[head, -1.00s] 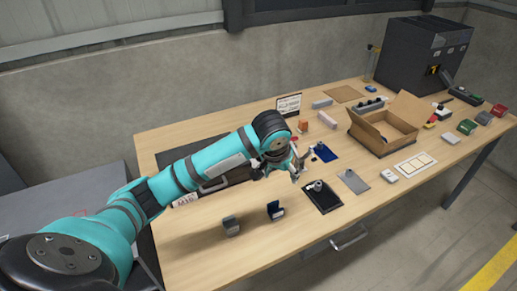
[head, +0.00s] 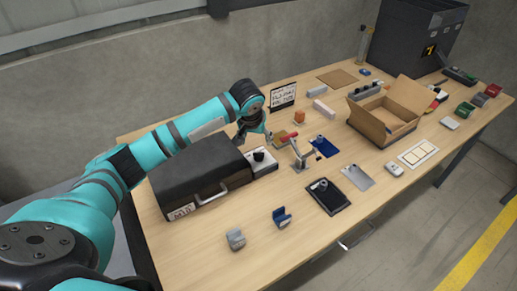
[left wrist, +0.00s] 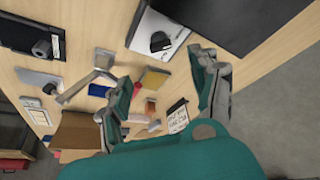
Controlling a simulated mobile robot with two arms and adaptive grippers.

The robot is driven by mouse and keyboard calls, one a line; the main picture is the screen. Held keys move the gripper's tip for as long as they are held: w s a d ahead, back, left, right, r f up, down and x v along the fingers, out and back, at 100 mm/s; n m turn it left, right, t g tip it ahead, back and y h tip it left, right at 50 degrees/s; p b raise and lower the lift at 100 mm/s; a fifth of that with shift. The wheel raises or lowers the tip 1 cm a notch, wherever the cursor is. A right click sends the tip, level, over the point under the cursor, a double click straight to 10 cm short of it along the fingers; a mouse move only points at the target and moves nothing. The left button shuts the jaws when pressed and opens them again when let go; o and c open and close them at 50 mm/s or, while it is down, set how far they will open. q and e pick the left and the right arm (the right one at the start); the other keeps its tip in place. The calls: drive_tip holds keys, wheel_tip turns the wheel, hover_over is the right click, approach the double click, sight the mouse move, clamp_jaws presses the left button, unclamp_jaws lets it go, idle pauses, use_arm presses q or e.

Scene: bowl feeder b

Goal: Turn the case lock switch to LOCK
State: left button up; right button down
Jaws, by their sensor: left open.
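The black case (head: 200,172) lies closed on the table with its handle toward the front edge. Beside its right end is a light plate with a black switch knob (head: 259,155); the knob also shows in the left wrist view (left wrist: 160,42). Lettering on the plate is too small to read, so I cannot tell the switch's setting. My left gripper (head: 255,137) is above and just behind the knob, apart from it. In the left wrist view its two fingers (left wrist: 160,68) are spread and empty, with the knob beyond the tips. My right gripper is not in view.
A metal clamp with a red handle (head: 300,155) stands close right of the switch plate. A sign (head: 283,96) stands behind. An open cardboard box (head: 366,124) and a black tray (head: 326,204) are farther right.

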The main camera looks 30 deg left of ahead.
sight(259, 152)
use_arm(q)
drive_tip(key=x, duration=1)
drive_tip(key=shift+p, duration=0.35)
drive_tip(key=shift+w+a+f, duration=0.15)
drive_tip(key=shift+w+f, duration=0.1)
drive_tip(key=shift+f, duration=0.2)
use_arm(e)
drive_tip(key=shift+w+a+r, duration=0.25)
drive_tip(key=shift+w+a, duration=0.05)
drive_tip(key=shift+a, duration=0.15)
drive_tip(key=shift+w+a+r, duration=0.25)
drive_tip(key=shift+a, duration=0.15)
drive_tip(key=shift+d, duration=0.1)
use_arm(q)
drive_tip(key=shift+c, duration=0.9)
drive_tip(key=c, duration=1)
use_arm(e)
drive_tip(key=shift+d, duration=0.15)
